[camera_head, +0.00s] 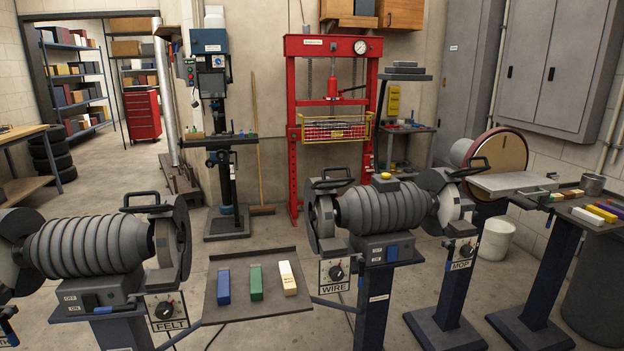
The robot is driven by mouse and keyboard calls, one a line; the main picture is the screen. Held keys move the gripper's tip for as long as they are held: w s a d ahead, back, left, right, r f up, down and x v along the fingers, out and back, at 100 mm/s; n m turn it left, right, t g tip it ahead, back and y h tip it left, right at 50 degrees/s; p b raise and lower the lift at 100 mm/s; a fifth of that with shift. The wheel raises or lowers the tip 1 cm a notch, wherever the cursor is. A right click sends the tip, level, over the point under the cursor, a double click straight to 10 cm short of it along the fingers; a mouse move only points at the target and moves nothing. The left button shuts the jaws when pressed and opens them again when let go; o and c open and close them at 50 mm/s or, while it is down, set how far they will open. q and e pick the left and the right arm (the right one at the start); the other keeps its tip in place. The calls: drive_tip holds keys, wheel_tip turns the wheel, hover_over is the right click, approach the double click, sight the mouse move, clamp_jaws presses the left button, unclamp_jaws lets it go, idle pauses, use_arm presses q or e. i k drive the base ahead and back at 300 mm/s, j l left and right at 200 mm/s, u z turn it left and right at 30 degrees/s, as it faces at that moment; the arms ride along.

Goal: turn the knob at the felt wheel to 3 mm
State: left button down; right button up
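The knob (165,310) at the felt wheel is a small black dial on a plate marked FELT, at the lower left. The marks around it are too small to read, so its setting cannot be told. The felt wheel (181,236) sits partly inside a grey guard just above the plate, at the right end of the left grinder (88,246). Neither of my grippers is in view.
A second grinder (386,210) has similar knobs marked WIRE (336,273) and MOP (466,250). A dark tray (270,311) with blue, green and cream bars stands right of the FELT plate. A disc sander (500,155) stands farther right. Open floor lies behind the left grinder.

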sight(164, 311)
drive_tip(key=u, duration=1.25)
